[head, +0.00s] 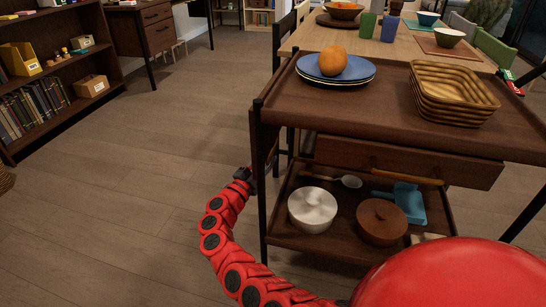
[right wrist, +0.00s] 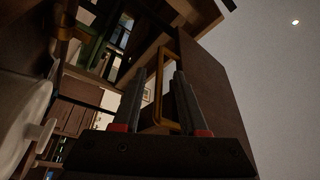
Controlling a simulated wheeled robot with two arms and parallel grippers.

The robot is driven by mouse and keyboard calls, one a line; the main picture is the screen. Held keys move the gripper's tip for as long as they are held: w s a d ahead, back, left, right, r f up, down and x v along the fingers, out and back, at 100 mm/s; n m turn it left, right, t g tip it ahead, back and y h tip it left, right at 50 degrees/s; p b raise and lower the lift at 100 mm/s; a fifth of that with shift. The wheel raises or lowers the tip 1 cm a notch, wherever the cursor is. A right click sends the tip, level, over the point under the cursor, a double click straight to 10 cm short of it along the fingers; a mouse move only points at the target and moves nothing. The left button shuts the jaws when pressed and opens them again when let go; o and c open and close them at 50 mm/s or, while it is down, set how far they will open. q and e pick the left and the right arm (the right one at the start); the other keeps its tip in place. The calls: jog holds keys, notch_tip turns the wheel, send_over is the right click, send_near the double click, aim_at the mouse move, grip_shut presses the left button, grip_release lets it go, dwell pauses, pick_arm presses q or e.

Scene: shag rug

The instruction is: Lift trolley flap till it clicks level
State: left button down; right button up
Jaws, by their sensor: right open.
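The trolley (head: 385,105) stands at the right in the head view. A dark narrow panel, which looks like its flap (head: 262,150), hangs down at the left end of the top. My right gripper (head: 243,175) is low beside this panel, at its lower edge. In the right wrist view my right gripper (right wrist: 157,105) is open, its two grey fingers apart. A brass-coloured handle (right wrist: 162,75) on a dark wooden panel (right wrist: 203,85) shows between and beyond the fingers; I cannot tell how near it is. My left gripper is not in view.
Blue plates (head: 312,69) with an orange (head: 333,60) and stacked wooden trays (head: 450,90) stand on the trolley top. A drawer (head: 400,160) sits below. The lower shelf holds a white pot (head: 312,208) and a brown pot (head: 380,220). Floor (head: 130,190) left of the trolley is clear.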

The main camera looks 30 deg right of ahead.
aim_at(273, 150)
jog(key=shift+b+x, duration=0.4)
jog(key=shift+x, duration=1.25)
jog(key=shift+c, duration=0.3)
grip_shut()
